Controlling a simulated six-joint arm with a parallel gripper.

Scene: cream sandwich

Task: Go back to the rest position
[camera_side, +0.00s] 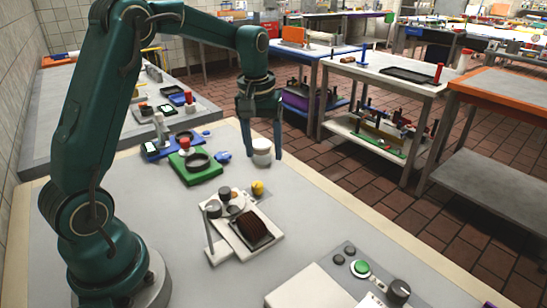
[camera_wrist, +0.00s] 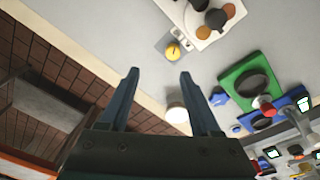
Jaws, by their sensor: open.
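My gripper (camera_side: 262,157) is open, with its fingers pointing down over the far part of the grey table (camera_side: 300,215). In the wrist view its two dark fingers (camera_wrist: 160,73) stand wide apart. A white round pot (camera_side: 262,146) appears between the fingers in the side view. The pot also shows in the wrist view (camera_wrist: 177,113), near the right finger; I cannot tell its distance from the fingers. A white board (camera_side: 222,250) nearer the front carries a dark brown ridged block (camera_side: 250,227) and a small upright post.
A green board (camera_side: 201,176) with a black ring and a blue piece (camera_side: 223,156) lie left of my gripper. A yellow knob (camera_side: 257,187) sits nearer the front. A control box with a green button (camera_side: 362,267) stands front right. Bare table lies right of the white board.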

